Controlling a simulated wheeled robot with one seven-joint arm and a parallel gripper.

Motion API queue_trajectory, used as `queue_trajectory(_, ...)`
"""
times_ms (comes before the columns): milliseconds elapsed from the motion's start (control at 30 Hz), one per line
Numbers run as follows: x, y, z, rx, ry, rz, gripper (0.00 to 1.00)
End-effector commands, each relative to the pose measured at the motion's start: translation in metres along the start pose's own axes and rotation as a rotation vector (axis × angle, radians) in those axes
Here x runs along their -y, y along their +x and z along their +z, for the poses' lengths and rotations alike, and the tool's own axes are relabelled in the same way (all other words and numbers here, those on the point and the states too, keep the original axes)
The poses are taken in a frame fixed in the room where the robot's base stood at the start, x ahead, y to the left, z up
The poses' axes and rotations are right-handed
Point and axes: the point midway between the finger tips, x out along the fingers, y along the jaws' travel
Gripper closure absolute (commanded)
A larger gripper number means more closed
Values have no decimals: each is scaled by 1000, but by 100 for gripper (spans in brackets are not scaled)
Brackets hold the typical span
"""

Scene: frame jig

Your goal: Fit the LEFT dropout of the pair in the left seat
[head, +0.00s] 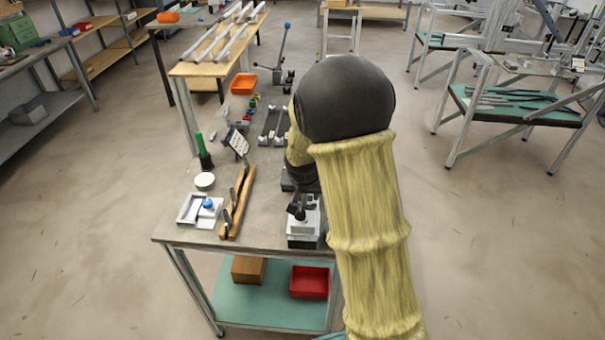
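My arm, in a yellow sleeve with a dark round joint, reaches over the right side of the workbench. My gripper (300,181) shows only as a dark shape below the sleeve's end, partly behind the arm. Its fingers cannot be made out, nor whether it holds anything. A wooden rack (238,205) at the front of the bench carries small dark upright plates, which may be the dropouts; left and right cannot be told apart. A dark frame fixture with rails (270,124) lies farther back, partly behind my arm. Its left seat is too small to make out.
A grey block with a dark clamp (303,228) stands at the bench's front right. A pale tray (200,211), white round tin (204,181), green-topped bottle (204,150) and tilted panel (236,141) stand left. An orange bin (244,83) is at the back.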

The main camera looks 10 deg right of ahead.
Motion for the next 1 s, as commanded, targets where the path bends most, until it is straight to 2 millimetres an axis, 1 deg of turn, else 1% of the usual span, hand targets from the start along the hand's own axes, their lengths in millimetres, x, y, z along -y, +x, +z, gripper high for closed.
queue_trajectory(33, 1, -9, 0, -4, 0, -3, 61)
queue_trajectory(367, 4, -69, -1, -10, -3, -8, 61)
queue_trajectory(700, 5, -134, 0, -12, -5, -9, 61)
queue_trajectory(833, 5, -149, 0, -11, -4, -8, 61)
queue_trajectory(1000, 4, -154, 0, -9, -4, -7, 61)
